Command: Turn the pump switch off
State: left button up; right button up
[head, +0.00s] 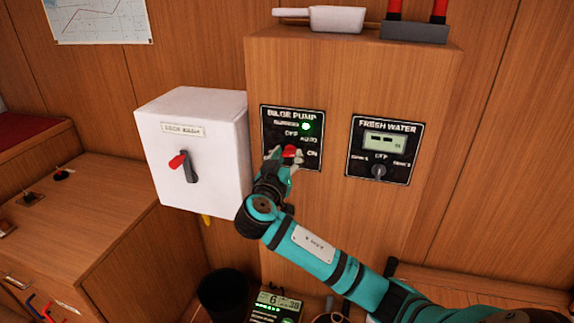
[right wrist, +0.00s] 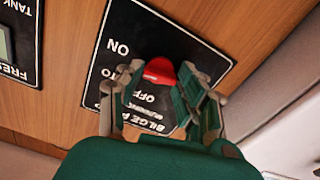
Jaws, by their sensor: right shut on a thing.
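The bilge pump panel (head: 270,118) is a black plate on the wooden cabinet, labelled RUNNING, OFF, AUTO and ON. A green lamp (head: 305,126) is lit beside RUNNING. Its red switch knob (head: 290,152) is partly hidden by my fingers, so I cannot tell its exact setting. My right gripper (head: 283,161) is shut on the knob, coming from below. In the right wrist view the red knob (right wrist: 159,70) sits between the two fingers, with ON, AUTO, OFF and RUNNING upside down around it. My left gripper is not in view.
A white box (head: 222,130) with a red-tipped deck wash switch (head: 182,163) stands close on the left. The fresh water panel (head: 360,165) is on the right. A dark bin (head: 222,293) and a green-lit device (head: 275,303) stand below.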

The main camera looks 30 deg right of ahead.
jog(key=shift+n, duration=1)
jog(key=n+p, duration=0.1)
jog(key=n, duration=0.1)
jog(key=n+p, duration=0.2)
jog(key=shift+r+n, duration=0.2)
jog(key=shift+n, duration=0.1)
jog(key=n+p, duration=0.4)
jog(key=n, duration=0.1)
jog(key=shift+p, duration=0.35)
jog(key=shift+f+n+p, duration=0.1)
jog(key=shift+n+p, duration=1.25)
jog(key=shift+n, duration=0.65)
jog(key=o, duration=1.2)
jog(key=shift+f, duration=0.1)
jog(key=shift+c, duration=0.2)
